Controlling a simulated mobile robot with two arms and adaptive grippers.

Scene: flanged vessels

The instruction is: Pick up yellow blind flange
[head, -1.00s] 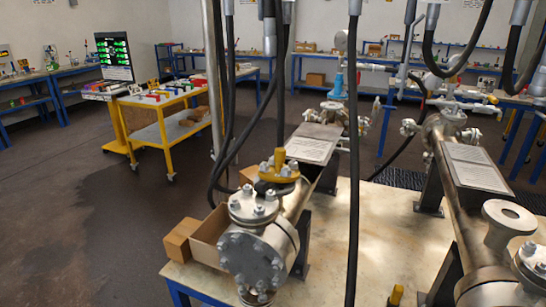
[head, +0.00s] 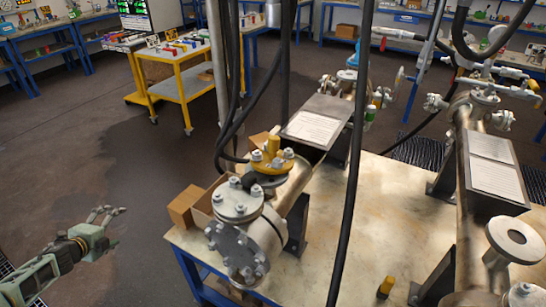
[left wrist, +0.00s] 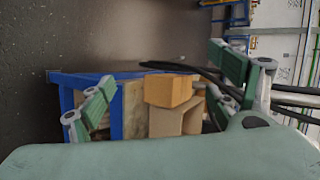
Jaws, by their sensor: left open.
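The yellow blind flange (head: 268,166), with an upright yellow handle, sits bolted-looking on a port of the left metal vessel (head: 291,190), behind the grey flanged end in the head view. I cannot make it out in the left wrist view. My left gripper (head: 117,226) is open and empty, left of the workbench and well apart from the flange. Its two green fingers stand spread in the left wrist view (left wrist: 163,64), with nothing between them up close. My right gripper does not show.
Cardboard boxes (head: 186,206) stand on the workbench (head: 330,235) beside the left vessel. Dark hoses (head: 352,180) hang in front. A second vessel (head: 464,190) stands at right. A small yellow object (head: 386,287) stands near the bench front. Floor at left is clear.

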